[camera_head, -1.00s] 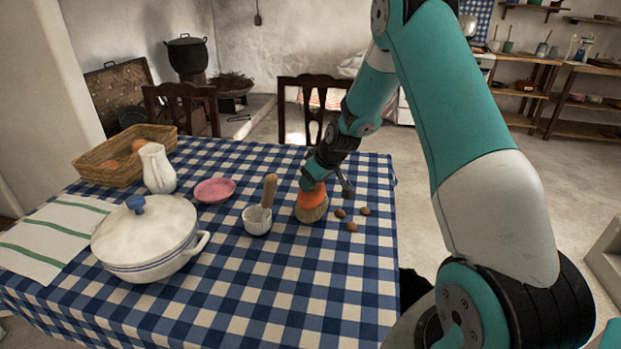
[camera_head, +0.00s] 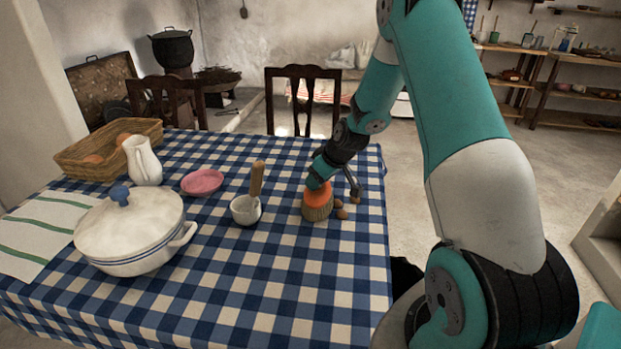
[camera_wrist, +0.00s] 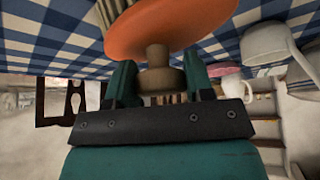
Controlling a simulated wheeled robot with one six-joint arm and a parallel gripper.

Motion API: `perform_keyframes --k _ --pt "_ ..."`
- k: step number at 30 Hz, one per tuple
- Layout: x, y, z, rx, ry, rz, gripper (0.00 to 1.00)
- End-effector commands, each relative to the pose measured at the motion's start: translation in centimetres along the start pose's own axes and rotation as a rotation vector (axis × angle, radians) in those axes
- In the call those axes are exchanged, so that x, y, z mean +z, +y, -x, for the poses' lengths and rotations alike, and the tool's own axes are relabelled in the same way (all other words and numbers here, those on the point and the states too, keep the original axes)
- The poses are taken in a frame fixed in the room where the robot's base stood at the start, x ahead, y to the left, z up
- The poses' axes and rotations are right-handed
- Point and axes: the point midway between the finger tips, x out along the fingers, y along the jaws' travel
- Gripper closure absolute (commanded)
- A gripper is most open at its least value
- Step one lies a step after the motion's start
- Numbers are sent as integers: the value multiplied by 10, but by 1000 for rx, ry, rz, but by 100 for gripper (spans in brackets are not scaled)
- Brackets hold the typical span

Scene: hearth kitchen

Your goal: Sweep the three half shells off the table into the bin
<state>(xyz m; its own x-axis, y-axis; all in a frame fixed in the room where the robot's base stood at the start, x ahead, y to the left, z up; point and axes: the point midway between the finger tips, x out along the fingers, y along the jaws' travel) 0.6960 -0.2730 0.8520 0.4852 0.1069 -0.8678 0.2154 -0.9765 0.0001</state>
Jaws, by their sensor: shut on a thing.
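My gripper (camera_head: 319,179) is shut on the handle of an orange-headed brush (camera_head: 318,196) with pale bristles. In the wrist view the fingers (camera_wrist: 158,82) clasp its tan handle below the orange head (camera_wrist: 172,28). The bristles are down on the checked tablecloth. The brown half shells lie close to the brush's right side, near the table's right edge. One shell (camera_head: 341,214) and another (camera_head: 338,203) show clearly; the third is hard to make out by the gripper's dark parts. I cannot tell whether the bristles touch them. No bin is clearly seen.
The checked table (camera_head: 290,290) is bare in front of the brush. A white cup with a wooden-handled tool (camera_head: 245,212) stands left of it. Further left are a pink dish (camera_head: 202,182), a white pitcher (camera_head: 146,165), a lidded pot (camera_head: 130,228) and a basket (camera_head: 85,160).

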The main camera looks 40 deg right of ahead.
Motion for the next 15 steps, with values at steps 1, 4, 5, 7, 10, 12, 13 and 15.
perform_keyframes --k 1,4,5,7,10,12,13,15 --pt "3 2 2 1 0 -2 71" --pt "8 6 5 2 1 -2 71" --pt "10 7 6 2 1 -2 71" --pt "14 10 9 2 0 -2 71" --pt "20 13 12 2 0 -2 71" --pt "24 16 14 2 0 -2 71" --pt "25 17 15 1 1 -2 71" --pt "29 19 17 1 1 -2 71"
